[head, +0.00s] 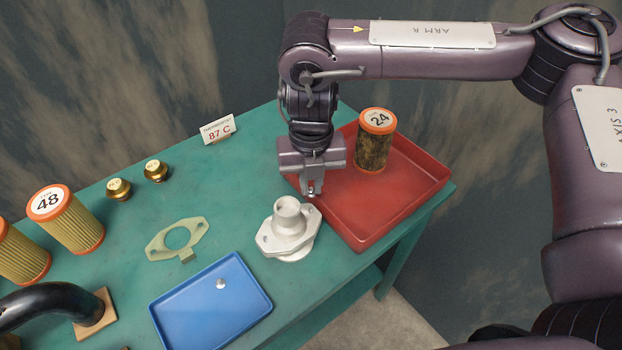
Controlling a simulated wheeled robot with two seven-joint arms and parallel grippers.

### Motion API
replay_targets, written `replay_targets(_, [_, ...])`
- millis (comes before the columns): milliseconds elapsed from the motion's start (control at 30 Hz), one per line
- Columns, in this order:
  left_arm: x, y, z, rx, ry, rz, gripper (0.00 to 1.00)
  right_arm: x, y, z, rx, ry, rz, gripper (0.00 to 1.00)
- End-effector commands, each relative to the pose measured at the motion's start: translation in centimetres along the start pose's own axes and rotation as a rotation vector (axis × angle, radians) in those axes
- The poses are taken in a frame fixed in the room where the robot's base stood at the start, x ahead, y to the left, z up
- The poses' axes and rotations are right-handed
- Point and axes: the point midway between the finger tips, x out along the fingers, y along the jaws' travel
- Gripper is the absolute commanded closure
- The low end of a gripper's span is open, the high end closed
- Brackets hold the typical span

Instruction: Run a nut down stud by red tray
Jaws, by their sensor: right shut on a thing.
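A pale grey thermostat housing (288,227) with a round neck and a two-eared flange stands on the green table, left of the red tray (402,211). My right gripper (312,191) points down over the flange ear nearest the red tray. It is shut on a small shiny nut, mostly hidden by the fingers. The stud at that ear is hidden or too small to make out, so I cannot tell whether the nut touches it. Another small silver nut (221,284) lies in the blue tray (168,318). My left gripper is out of view.
A dirty filter marked 24 (375,142) stands in the red tray. A flat gasket (163,246), two brass thermostats (118,189), yellow filters (72,222), a black hose (42,297) and an 87 C sign (217,129) are on the table (232,190).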

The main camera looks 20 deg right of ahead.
Motion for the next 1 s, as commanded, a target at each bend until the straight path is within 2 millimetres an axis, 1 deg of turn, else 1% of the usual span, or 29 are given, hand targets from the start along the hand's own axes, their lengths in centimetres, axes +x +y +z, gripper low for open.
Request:
replay_targets(33, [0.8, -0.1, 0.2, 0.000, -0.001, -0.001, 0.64, 0.8, 0.0, 0.0, 0.000, 0.000, 0.000, 1.00])
replay_targets(567, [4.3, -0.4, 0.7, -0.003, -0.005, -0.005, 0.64, 5.0, 0.0, 0.0, 0.001, -0.001, 0.001, 1.00])
replay_targets(600, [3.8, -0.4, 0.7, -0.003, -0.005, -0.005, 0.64, 4.5, 0.1, 0.0, 0.001, -0.002, 0.001, 1.00])
replay_targets(633, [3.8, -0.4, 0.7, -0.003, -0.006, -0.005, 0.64, 4.5, 0.1, 0.0, 0.001, -0.001, 0.001, 1.00])
replay_targets(1000, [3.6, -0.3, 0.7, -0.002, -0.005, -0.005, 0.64, 4.7, 0.0, 0.0, 0.002, -0.001, 0.000, 1.00])
